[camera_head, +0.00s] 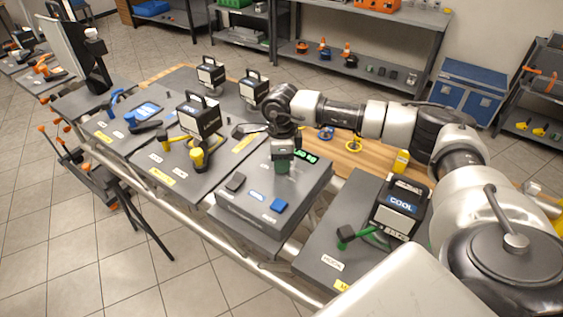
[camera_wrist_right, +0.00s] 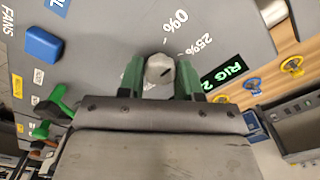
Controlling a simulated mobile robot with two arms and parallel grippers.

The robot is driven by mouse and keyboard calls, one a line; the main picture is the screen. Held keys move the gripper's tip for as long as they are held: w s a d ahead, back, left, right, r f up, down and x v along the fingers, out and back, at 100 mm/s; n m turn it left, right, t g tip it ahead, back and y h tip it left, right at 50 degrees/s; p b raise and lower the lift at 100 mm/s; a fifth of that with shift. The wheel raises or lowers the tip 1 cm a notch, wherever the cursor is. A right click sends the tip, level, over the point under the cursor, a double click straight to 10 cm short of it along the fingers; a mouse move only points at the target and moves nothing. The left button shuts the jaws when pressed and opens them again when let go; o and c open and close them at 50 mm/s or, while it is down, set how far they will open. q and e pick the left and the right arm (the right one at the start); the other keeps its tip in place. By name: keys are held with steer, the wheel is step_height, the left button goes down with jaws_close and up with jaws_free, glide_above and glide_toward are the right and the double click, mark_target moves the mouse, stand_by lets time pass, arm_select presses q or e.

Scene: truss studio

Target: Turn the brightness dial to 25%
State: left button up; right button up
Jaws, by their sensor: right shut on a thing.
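The brightness dial (camera_wrist_right: 159,70) is a pale grey knob on the grey panel, seen in the right wrist view. The printed labels 0% (camera_wrist_right: 176,20) and 25% (camera_wrist_right: 200,45) stand beside it. A short dark mark shows on the knob, but I cannot tell which value it points to. My right gripper (camera_wrist_right: 160,76) has a green finger on each side of the dial and is shut on it. In the head view my right gripper (camera_head: 283,166) reaches down onto the grey console (camera_head: 245,215) and hides the dial. My left gripper is not in view.
A lamp marked COOL (camera_head: 402,205) and a green lever (camera_head: 362,235) stand on the panel to the right.

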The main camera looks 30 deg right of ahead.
steer(key=m+b, duration=0.1)
steer(key=m, duration=0.4)
steer(key=shift+b, duration=0.3)
steer(key=shift+r+m, duration=0.15)
steer(key=shift+m, duration=0.25)
steer(key=o, duration=0.9)
step_height(320, 180, up, 11)
steer(key=shift+f+b, duration=0.15)
steer(key=shift+b, duration=0.85)
